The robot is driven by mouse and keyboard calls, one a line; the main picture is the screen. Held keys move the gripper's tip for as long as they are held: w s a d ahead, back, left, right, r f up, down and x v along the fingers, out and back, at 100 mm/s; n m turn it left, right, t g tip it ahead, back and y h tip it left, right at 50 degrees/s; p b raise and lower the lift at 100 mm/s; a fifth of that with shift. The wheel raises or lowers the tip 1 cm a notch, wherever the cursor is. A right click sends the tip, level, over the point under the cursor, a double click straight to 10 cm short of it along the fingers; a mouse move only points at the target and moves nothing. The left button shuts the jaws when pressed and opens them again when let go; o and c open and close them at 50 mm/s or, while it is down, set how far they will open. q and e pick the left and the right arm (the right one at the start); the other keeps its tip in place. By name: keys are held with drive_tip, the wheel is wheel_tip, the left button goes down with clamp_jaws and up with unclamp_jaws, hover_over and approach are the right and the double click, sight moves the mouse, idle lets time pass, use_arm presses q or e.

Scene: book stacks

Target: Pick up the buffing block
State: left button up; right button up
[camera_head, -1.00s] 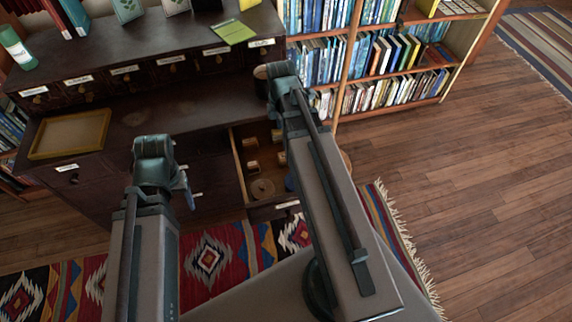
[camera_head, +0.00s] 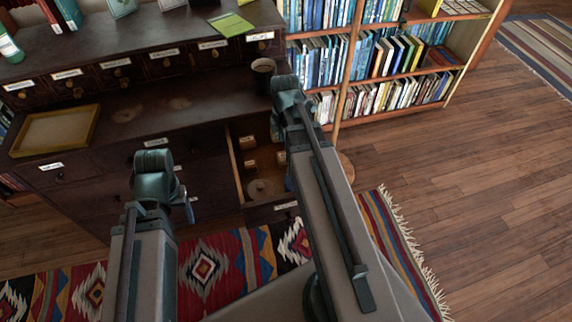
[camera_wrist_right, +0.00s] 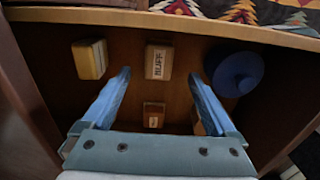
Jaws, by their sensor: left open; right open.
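In the right wrist view the buffing block (camera_wrist_right: 159,62) is a small wooden block with a pale top marked BUFF. It lies in an open drawer, beyond and between the spread blue fingers of my right gripper (camera_wrist_right: 162,82), which is open and empty. In the head view my right arm reaches over the open drawer (camera_head: 239,172) and hides part of it; I cannot tell which small block there is the buffing block. My left gripper (camera_head: 189,206) is open, left of the drawer and in front of the cabinet.
Around the buffing block lie a yellow-sided block (camera_wrist_right: 90,60), a brown block (camera_wrist_right: 154,115) and a blue round knobbed piece (camera_wrist_right: 238,73). A dark mug (camera_head: 263,68) and a wooden tray (camera_head: 95,118) stand on the cabinet. Bookshelves stand behind; open floor lies right.

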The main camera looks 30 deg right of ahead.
drive_tip(key=shift+f, duration=0.35)
wheel_tip(320, 180, down, 5)
drive_tip(key=b, duration=0.5)
drive_tip(key=shift+d+f, duration=0.15)
clamp_jaws()
